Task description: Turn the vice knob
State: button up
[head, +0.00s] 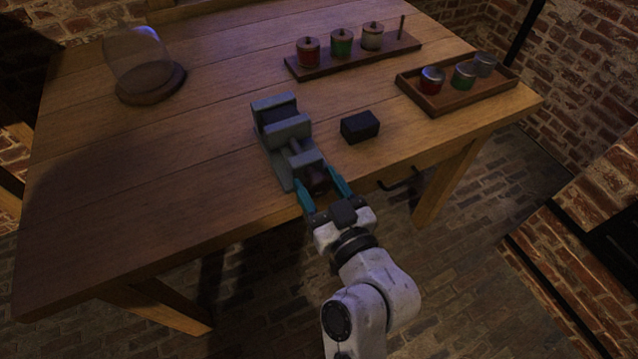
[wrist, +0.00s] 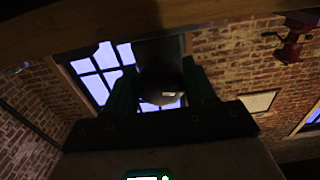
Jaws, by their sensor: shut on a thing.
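The grey vice (head: 283,137) stands on the wooden table near its front edge, its jaws at the far end. Its dark round knob (head: 317,181) faces me at the near end. My gripper (head: 322,179) has its two teal fingers on either side of the knob and is shut on it. In the wrist view my gripper (wrist: 160,88) shows as two dark green fingers flanking the dark round knob (wrist: 160,80). The wrist view is dim, so the finger contact is hard to see there.
A black block (head: 360,127) lies right of the vice. A wooden stand (head: 395,50) with several jars and a tray (head: 480,98) with jars are farther back right. A glass dome (head: 140,62) stands back left. The table's (head: 130,190) left front is clear.

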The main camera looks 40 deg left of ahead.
jog(key=shift+f+m, duration=0.1)
jog(key=shift+m, duration=0.7)
jog(key=shift+c, duration=0.4)
jog(key=o, duration=1)
jog(key=shift+d, duration=0.1)
jog(key=v, duration=1)
jog(key=shift+s+d, duration=0.2)
jog(key=shift+d, duration=0.05)
